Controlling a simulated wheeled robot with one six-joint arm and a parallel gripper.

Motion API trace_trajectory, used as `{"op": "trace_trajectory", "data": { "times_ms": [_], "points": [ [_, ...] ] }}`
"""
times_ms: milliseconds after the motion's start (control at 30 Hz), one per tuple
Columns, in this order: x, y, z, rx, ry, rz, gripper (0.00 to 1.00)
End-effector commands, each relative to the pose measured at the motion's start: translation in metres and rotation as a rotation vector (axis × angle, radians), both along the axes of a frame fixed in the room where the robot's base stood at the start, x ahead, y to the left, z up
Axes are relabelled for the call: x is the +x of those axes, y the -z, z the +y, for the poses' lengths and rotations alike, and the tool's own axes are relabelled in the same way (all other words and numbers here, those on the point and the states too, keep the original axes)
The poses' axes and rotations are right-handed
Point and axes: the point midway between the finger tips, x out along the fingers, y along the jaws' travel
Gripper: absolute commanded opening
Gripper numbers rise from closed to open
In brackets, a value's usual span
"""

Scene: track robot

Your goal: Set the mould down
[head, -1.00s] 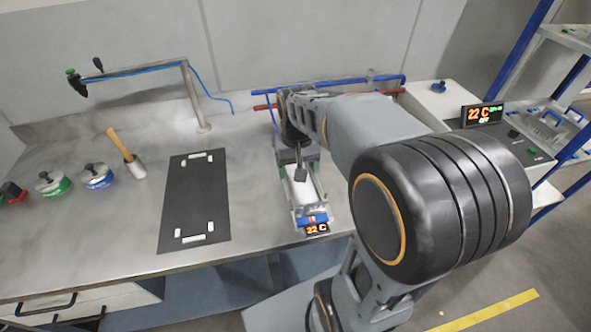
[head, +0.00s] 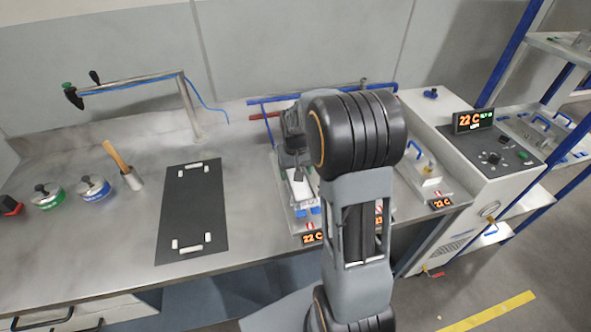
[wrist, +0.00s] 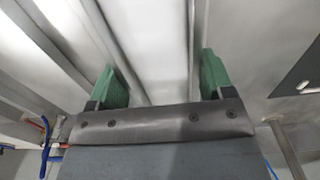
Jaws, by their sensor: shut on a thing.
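A pale metal mould (head: 301,190) is at the middle of the bench in the head view, in a narrow station with a lit "22 C" display (head: 313,238) at its front. My gripper (head: 298,172) is over it, partly hidden by my arm. In the wrist view the two green fingers (wrist: 165,82) stand on either side of a long pale metal body, the mould (wrist: 155,40). The gripper is shut on the mould. I cannot tell whether the mould's underside touches the station. A black mat (head: 192,215) with white corner brackets lies left of it, bare.
Green-ringed (head: 46,196) and blue-ringed (head: 94,189) pots and a wooden-handled mallet (head: 122,165) stand left. Another station (head: 425,170) and a white control box (head: 470,160) stand right. A blue-railed shelf (head: 545,120) is at far right. A bent metal pipe (head: 190,105) rises behind the mat.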

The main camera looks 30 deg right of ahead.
Motion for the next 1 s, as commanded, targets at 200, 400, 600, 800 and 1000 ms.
{"op": "trace_trajectory", "data": {
  "times_ms": [200, 400, 600, 800, 1000],
  "points": [
    [0.000, 0.024, 0.000, 0.000, 0.000, 0.000, 0.18],
    [0.001, 0.028, 0.000, -0.001, 0.000, -0.004, 0.18],
    [0.001, 0.030, 0.000, -0.001, 0.000, -0.003, 0.18],
    [0.000, 0.033, 0.000, 0.000, 0.000, 0.000, 0.83],
    [0.000, 0.033, 0.000, 0.000, 0.000, 0.000, 1.00]
  ]
}}
